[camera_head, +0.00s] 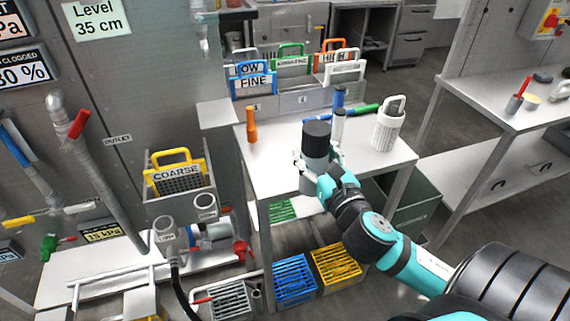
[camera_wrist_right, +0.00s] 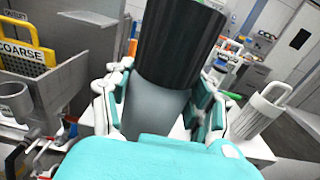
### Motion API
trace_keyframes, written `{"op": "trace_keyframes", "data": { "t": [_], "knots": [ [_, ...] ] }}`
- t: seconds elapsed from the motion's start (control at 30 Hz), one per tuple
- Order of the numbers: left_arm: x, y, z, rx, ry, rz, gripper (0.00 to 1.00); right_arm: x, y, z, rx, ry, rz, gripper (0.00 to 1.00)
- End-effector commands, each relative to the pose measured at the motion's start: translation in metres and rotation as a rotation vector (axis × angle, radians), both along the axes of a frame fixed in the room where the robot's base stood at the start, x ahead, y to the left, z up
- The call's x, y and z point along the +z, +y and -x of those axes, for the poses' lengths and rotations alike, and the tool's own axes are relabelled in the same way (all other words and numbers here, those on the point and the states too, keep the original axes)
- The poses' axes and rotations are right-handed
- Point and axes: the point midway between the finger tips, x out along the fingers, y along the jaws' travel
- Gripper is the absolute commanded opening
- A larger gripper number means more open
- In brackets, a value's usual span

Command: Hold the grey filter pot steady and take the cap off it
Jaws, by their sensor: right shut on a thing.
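The grey filter pot (camera_head: 315,148) is upright near the front edge of the white table (camera_head: 272,178). Its black ribbed cap (camera_head: 317,131) sits on top. My right gripper (camera_head: 318,167) is shut on the grey pot body below the cap. In the right wrist view, the fingers of my right gripper (camera_wrist_right: 160,115) press on both sides of the grey pot (camera_wrist_right: 155,108), with the black cap (camera_wrist_right: 180,40) above them. Whether the pot rests on the table cannot be told. My left gripper is in neither view.
A white basket with a handle (camera_head: 388,128) stands right of the pot. An orange tool (camera_head: 251,125) stands to the left. Blue and green tools (camera_head: 362,110) are behind. Labelled filter baskets (camera_head: 252,80) line the back. Blue (camera_head: 293,280) and yellow (camera_head: 337,266) crates are below.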

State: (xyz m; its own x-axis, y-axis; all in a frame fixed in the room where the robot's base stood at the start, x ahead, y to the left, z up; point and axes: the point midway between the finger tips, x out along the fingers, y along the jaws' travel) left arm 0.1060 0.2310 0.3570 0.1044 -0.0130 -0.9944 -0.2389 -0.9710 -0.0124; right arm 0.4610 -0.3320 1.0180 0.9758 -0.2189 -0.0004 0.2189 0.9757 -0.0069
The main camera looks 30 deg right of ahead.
Motion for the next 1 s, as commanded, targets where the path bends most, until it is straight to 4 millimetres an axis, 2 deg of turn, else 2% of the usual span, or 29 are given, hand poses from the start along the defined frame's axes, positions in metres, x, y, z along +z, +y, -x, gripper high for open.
{"op": "trace_keyframes", "data": {
  "t": [0.1,0.23,0.7,0.83,1.0],
  "knots": [
    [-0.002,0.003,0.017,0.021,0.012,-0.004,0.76,0.0,-0.005,0.0,-0.013,-0.003,0.002,0.0],
    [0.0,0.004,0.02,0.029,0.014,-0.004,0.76,0.001,-0.009,-0.014,-0.017,-0.005,0.001,0.0],
    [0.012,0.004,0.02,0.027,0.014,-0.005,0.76,-0.01,-0.036,-0.126,-0.017,-0.003,-0.001,0.0],
    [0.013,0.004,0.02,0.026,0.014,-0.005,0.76,-0.013,-0.041,-0.146,-0.017,-0.002,-0.001,0.0],
    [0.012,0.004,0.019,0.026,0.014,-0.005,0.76,-0.02,-0.043,-0.155,-0.016,0.001,0.0,0.0]
  ]
}}
